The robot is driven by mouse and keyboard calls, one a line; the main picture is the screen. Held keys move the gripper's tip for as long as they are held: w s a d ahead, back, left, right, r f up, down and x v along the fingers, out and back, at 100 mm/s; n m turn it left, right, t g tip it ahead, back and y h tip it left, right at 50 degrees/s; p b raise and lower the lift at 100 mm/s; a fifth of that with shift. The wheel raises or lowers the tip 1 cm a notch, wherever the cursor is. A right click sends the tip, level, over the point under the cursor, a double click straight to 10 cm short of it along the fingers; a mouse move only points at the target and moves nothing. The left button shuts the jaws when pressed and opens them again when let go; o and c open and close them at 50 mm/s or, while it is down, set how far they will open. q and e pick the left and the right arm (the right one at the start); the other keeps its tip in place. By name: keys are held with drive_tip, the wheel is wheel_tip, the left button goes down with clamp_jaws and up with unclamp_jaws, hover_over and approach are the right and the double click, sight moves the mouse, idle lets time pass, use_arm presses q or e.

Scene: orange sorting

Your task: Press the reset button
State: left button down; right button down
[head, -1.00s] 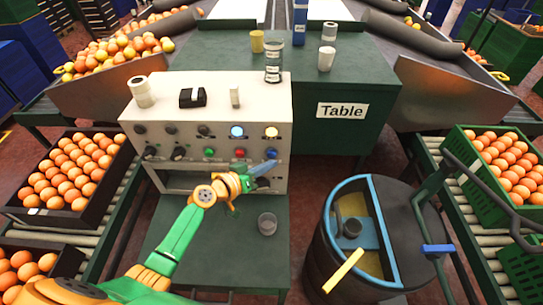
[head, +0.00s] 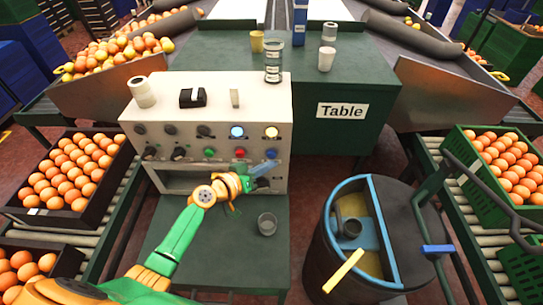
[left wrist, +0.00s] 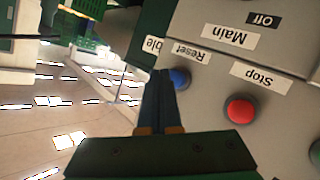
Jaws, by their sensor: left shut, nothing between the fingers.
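The control box (head: 215,110) is light grey with knobs, lights and buttons on its front. The blue button (head: 271,153) sits at the right end of the lower row. In the left wrist view the blue button (left wrist: 180,78) is beside the label "Reset" (left wrist: 189,52). My left gripper (head: 262,167) is shut and empty just below it. In the left wrist view its closed fingertips (left wrist: 161,75) are right beside the blue button and overlap its left edge; I cannot tell if they touch it. My right gripper is not in view.
A red button (left wrist: 239,110) labelled "Stop" is close by, with a green button (head: 209,153) further left. A clear cup (head: 267,224) stands on the green shelf below. A dark barrel (head: 365,235) is at the right.

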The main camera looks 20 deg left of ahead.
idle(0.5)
use_arm(q)
drive_tip(key=shift+w+a+b, duration=0.1)
drive_tip(key=shift+w+b, duration=0.3)
drive_tip(key=shift+w+a+b, duration=0.15)
drive_tip(key=shift+w+b, duration=0.35)
drive_tip(key=shift+w, duration=0.05)
idle(0.6)
drive_tip(key=shift+s+r, duration=0.1)
drive_tip(key=shift+s+d+p, duration=0.25)
drive_tip(key=shift+s+p, duration=0.2)
drive_tip(key=shift+s, duration=0.4)
